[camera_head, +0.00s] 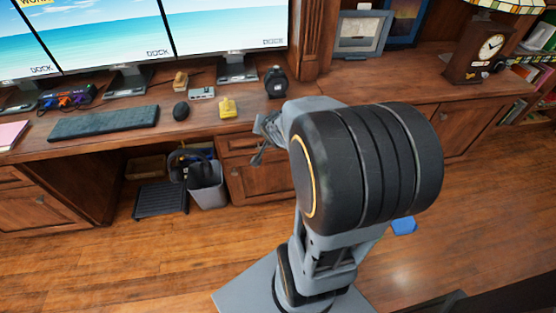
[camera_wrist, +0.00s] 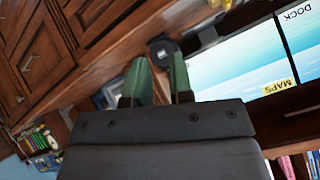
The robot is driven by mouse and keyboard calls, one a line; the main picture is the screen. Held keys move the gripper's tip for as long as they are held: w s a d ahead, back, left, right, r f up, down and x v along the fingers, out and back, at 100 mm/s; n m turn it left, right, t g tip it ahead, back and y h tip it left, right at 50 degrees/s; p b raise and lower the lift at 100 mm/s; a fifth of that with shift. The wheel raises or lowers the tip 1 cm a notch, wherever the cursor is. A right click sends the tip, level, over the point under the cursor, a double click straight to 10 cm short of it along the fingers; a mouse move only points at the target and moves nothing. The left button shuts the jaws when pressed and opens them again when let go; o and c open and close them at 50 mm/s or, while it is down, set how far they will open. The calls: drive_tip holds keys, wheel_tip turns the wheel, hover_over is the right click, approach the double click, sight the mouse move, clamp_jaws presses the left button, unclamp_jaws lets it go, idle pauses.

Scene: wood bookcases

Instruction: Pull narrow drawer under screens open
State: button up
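The narrow drawer (camera_head: 236,146) is a brown wooden front just below the desktop, right of the knee space, in the head view. It looks shut, and my arm hides its right part. My gripper (camera_head: 258,152) is in front of the desk edge near this drawer; contact cannot be judged. In the wrist view, my gripper's two green fingers (camera_wrist: 157,68) stand apart with nothing seen between them. That view is tilted, with brown panelled wooden fronts (camera_wrist: 42,50) at upper left; I cannot tell which is the narrow drawer. The screens (camera_head: 228,27) stand on the desk above.
A keyboard (camera_head: 104,122), a mouse (camera_head: 181,111), a yellow object (camera_head: 228,108) and a black round device (camera_head: 276,82) are on the desk. A grey bin (camera_head: 207,185) and black rack (camera_head: 161,200) stand below. A blue object (camera_head: 404,226) lies on the otherwise open wood floor.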

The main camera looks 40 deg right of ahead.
drive_tip(key=w+d+f+m+t+y+b, duration=0.1)
drive_tip(key=d+f+m+t+b, duration=0.45)
drive_tip(key=f, duration=1.05)
drive_tip(key=m+t+y+b, duration=0.1)
drive_tip(key=m+y+b, duration=0.1)
drive_tip(key=m+b, duration=0.35)
approach(275, 146)
drive_tip(key=shift+n, duration=0.6)
drive_tip(key=shift+b+x, duration=2.8)
drive_tip(key=shift+x, duration=2.5)
drive_tip(key=shift+f, duration=0.1)
drive_tip(key=shift+c, duration=0.4)
clamp_jaws()
